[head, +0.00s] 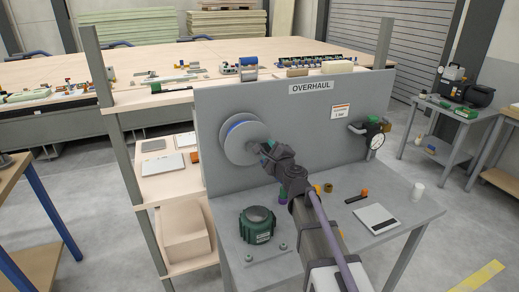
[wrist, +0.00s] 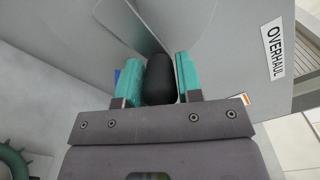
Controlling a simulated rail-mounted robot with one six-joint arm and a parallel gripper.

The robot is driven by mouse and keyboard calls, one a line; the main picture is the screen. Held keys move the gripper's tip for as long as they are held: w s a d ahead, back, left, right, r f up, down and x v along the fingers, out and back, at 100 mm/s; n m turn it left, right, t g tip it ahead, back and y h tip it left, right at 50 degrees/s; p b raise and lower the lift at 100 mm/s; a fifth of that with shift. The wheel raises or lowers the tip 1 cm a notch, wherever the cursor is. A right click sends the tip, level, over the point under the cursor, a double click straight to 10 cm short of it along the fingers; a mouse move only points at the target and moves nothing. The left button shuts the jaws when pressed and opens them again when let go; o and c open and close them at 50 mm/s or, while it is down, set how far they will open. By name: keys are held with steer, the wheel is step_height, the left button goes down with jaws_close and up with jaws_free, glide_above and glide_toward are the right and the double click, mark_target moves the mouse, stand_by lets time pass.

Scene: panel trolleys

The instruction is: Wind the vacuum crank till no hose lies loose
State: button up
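A grey disc-shaped reel (head: 236,148) is mounted on the left part of the upright grey panel (head: 310,115), with a blue band partly visible on it. My gripper (head: 267,148) is at the reel's right side. In the wrist view, a black rounded crank knob (wrist: 160,78) sits between the teal fingers of my gripper (wrist: 160,85). Both fingers appear to touch it, one on each side. A grey plate edge shows behind the knob. A small blue patch shows left of the fingers. My arm hides part of the bench, and I make out no loose hose.
A dark green pump-like unit (head: 257,225) stands on the bench below the reel. A pressure gauge (head: 376,141) with a green fitting is at the panel's right. A wooden shelf stands left.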

steer(key=c, duration=0.4)
steer(key=shift+a+f+b, duration=0.1)
steer(key=shift+f+b, duration=0.5)
steer(key=shift+c, duration=0.3)
steer(key=shift+s+a+f+b, duration=0.1)
steer(key=shift+a+f+b, duration=0.15)
steer(key=shift+f+b, duration=0.35)
steer(key=shift+s+a+f+b, duration=0.1)
steer(key=shift+a+f+b, duration=0.2)
steer(key=shift+f+b, duration=0.2)
